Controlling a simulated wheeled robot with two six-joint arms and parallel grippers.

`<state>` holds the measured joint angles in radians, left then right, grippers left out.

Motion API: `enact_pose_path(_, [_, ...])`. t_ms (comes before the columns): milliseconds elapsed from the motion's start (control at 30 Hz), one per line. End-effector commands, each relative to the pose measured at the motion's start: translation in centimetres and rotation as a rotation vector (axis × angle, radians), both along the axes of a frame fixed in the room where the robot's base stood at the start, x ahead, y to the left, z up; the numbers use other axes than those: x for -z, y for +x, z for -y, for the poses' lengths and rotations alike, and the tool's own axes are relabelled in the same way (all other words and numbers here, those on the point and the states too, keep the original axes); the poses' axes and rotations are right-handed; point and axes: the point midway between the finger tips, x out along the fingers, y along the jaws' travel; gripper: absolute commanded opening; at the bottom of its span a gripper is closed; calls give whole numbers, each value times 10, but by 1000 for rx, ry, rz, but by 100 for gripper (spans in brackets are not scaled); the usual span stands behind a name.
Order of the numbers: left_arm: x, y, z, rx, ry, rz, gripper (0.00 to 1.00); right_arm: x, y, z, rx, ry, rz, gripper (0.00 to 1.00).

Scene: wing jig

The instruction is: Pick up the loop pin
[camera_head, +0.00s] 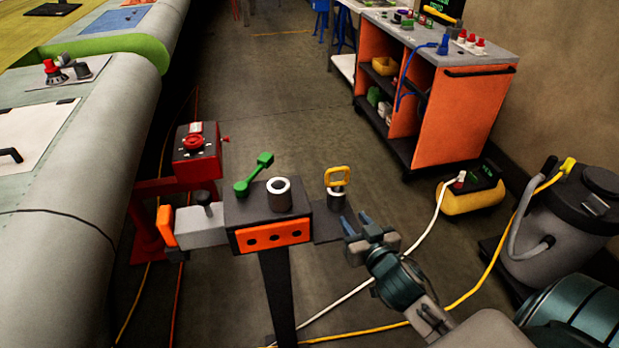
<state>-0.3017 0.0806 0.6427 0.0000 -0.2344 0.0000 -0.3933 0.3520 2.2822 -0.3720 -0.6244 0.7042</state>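The loop pin (338,178) has a yellow loop handle and stands upright in a small grey metal holder (337,201). The holder sits on a dark side plate (326,228) at the right of a small stand. My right gripper (356,222) comes in from the lower right. Its two blue-grey fingers are apart, with nothing seen between them. The fingertips are just right of the holder and below the yellow loop in the picture, apart from the pin. My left gripper is not in view.
The stand's dark top (240,212) carries a green handle (254,175) and a metal ring (279,194). A red device (196,150) stands behind at left. The large wing (70,240) fills the left. An orange cart (455,115), yellow unit (470,198) and vacuum (560,225) stand right.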

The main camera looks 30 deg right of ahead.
Motion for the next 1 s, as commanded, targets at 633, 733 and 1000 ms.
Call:
enact_pose_path(633, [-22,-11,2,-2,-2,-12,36,-38,74,-5,-122,25,209,34])
enact_pose_path(733, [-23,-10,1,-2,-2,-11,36,-36,82,-4,-122,25,208,34])
enact_pose_path(1000, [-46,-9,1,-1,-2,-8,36,-40,110,-3,-122,26,208,34])
